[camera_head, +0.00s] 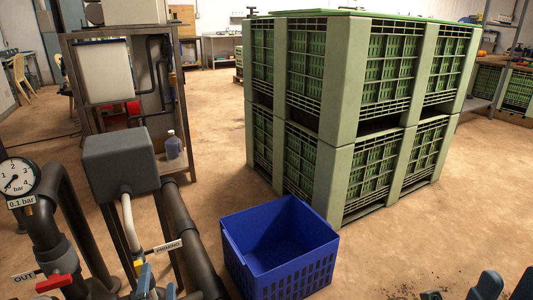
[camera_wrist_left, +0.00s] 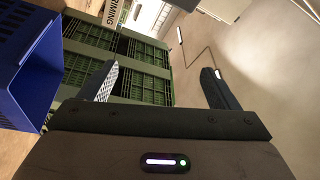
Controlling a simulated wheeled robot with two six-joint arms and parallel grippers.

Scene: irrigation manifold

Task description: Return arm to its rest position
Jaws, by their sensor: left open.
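My left gripper (camera_wrist_left: 160,85) shows in the left wrist view with its two dark fingers wide apart. Nothing is between them. A checkered pad shows on the left finger. Behind the fingers are green crates and pale floor, with no contact visible. In the head view, dark finger-like parts rise at the bottom right edge, mostly cut off; I cannot tell their full pose.
A blue crate (camera_head: 278,250) stands empty on the floor, also at left in the wrist view (camera_wrist_left: 25,85). Stacked green crates (camera_head: 345,105) stand behind it. Pipes with a gauge (camera_head: 18,178), a grey box (camera_head: 120,165) and a red valve handle (camera_head: 53,283) fill the left.

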